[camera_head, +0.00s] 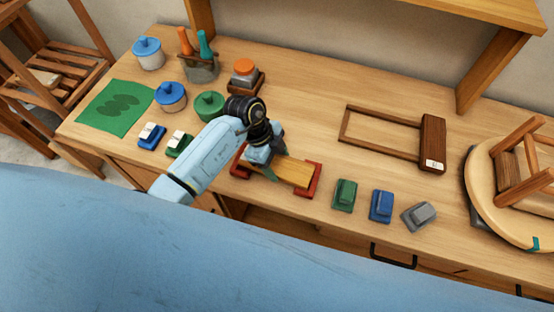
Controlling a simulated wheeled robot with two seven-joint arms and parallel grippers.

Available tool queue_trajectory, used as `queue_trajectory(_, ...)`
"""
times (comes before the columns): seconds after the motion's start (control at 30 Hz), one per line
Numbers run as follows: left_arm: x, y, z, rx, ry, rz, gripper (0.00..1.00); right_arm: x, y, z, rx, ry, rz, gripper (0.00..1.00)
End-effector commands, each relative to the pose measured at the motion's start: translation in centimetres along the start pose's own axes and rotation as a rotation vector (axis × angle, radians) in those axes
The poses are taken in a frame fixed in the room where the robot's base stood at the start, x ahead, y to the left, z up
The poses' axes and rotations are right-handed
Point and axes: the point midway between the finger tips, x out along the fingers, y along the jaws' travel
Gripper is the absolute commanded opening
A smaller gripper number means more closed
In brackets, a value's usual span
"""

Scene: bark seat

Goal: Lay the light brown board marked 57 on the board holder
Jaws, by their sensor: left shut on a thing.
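A light brown board (294,171) is in my left gripper (267,165), which is shut on it at the board's left part. No number can be read on the board from here. The board is at a red-brown holder, between its right end piece (314,181) and its left end piece (238,162). I cannot tell whether the board rests on the holder or is just above it. My gripper and wrist hide part of the board and of the holder's left side. My right gripper is not in view.
Green (344,194), blue (381,206) and grey (419,216) blocks stand right of the holder. A wooden frame (374,148) with a dark, labelled end lies behind. Jars and a green cloth (116,107) are left; a stool (515,185) lies at right. The table's middle is clear.

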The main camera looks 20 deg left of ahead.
Motion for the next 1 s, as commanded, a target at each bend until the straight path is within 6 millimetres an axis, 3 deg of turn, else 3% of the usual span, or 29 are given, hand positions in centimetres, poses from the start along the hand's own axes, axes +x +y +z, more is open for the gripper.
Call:
queue_trajectory(0.03,0.54,0.65,0.53,-0.007,-0.011,0.018,0.31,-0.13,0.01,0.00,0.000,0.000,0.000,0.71)
queue_trajectory(0.63,0.65,0.78,0.74,-0.006,-0.013,0.021,0.31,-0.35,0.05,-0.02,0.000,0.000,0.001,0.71)
queue_trajectory(0.67,0.66,0.77,0.75,-0.006,-0.013,0.021,0.64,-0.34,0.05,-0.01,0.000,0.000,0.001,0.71)
queue_trajectory(0.7,0.67,0.79,0.76,-0.006,-0.014,0.022,0.70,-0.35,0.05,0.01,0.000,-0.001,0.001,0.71)
queue_trajectory(0.83,0.53,0.63,0.59,-0.005,-0.010,0.017,0.87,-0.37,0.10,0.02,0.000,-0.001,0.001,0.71)
queue_trajectory(1.0,0.39,0.47,0.43,-0.004,-0.006,0.013,0.89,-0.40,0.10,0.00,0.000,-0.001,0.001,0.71)
